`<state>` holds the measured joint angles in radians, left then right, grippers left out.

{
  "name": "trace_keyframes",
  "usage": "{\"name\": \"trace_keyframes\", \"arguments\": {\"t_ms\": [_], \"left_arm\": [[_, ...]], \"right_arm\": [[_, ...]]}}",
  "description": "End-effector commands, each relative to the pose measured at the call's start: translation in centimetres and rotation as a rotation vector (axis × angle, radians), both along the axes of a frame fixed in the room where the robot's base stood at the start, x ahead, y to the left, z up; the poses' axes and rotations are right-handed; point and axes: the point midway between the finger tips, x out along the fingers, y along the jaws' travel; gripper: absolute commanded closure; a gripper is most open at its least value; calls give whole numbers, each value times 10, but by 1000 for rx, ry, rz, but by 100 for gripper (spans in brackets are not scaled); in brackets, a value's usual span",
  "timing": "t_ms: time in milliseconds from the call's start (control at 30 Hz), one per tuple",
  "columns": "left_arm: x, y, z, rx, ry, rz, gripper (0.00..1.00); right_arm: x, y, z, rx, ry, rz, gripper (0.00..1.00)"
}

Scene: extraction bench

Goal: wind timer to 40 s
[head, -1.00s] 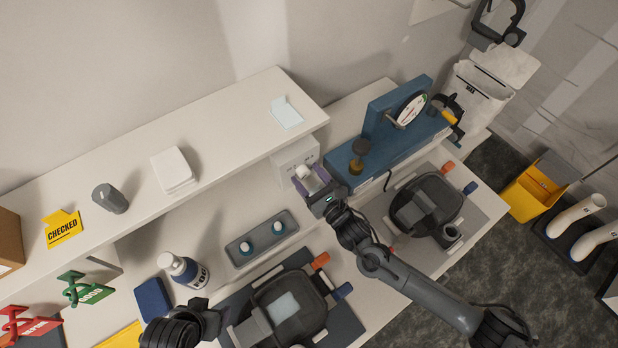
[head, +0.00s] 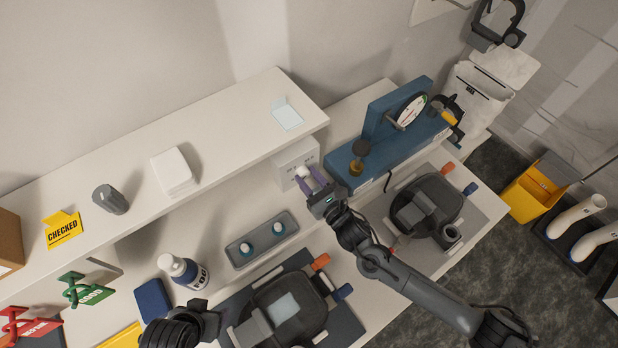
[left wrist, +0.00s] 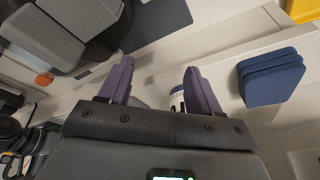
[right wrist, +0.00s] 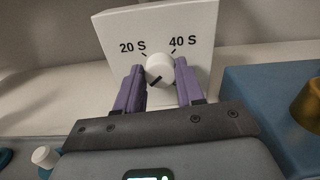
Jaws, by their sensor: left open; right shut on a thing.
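The timer is a white box (right wrist: 185,25) marked 20 S at upper left and 40 S at upper right. It also shows in the head view (head: 290,160), under the shelf's right end. Its round white knob (right wrist: 159,66) has a dark pointer mark on its lower left, away from both labels. My right gripper (right wrist: 158,82) is shut on the knob, one purple finger on each side; it also shows in the head view (head: 310,182). My left gripper (left wrist: 157,82) is open and empty, above the bench's front left.
A blue stand with a dial (head: 385,135) is close right of the timer. A grey tray with two small round items (head: 243,258) lies left of it. A white bottle (head: 185,270) and a dark device (head: 285,305) are near my left arm. The shelf (head: 225,135) overhangs behind.

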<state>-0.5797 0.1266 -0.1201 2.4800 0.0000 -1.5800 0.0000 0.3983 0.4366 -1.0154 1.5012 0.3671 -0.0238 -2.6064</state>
Motion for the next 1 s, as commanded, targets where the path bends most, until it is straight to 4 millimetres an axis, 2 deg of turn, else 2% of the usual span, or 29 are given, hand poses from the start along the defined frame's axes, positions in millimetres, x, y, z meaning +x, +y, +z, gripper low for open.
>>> {"name": "trace_keyframes", "arguments": {"t_ms": [833, 867, 1000], "left_arm": [[0, -1, 0, -6, 0, 4, 37], [0, -1, 0, -5, 1, 4, 37], [0, 0, 0, 0, 0, 0, 37]], "right_arm": [[0, 0, -1, -1, 2, -1, 93], [0, 0, -1, -1, 2, -1, 58], [0, 0, -1, -1, 1, 0, 37]]}}
